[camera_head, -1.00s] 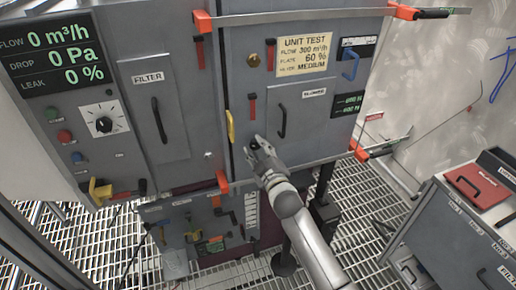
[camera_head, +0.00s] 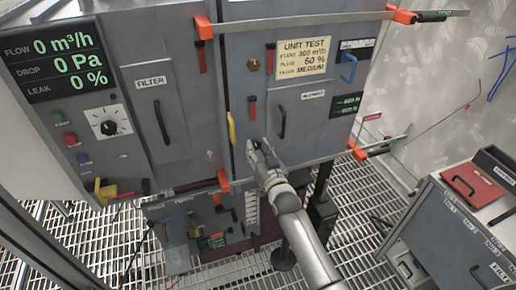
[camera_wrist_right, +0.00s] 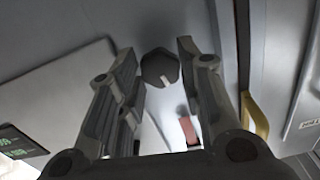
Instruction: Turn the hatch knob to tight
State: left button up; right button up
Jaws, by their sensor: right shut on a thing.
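The hatch knob (camera_wrist_right: 160,68) is a dark, faceted knob with a pale mark near its lower edge, set on a grey panel in the right wrist view. My left gripper is in neither view.
A yellow handle (camera_head: 231,128) stands just left of my right gripper, and a black door handle (camera_head: 282,121) to its right. Orange-ended latch bars cross the cabinet's top and bottom. A grey drawer unit (camera_head: 450,232) stands at right above the grating floor.

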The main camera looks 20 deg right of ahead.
jog(key=shift+f+m, duration=0.15)
jog(key=shift+m, duration=0.65)
jog(key=o, duration=1)
jog(key=s, duration=1.2)
jog(key=shift+d, duration=0.2)
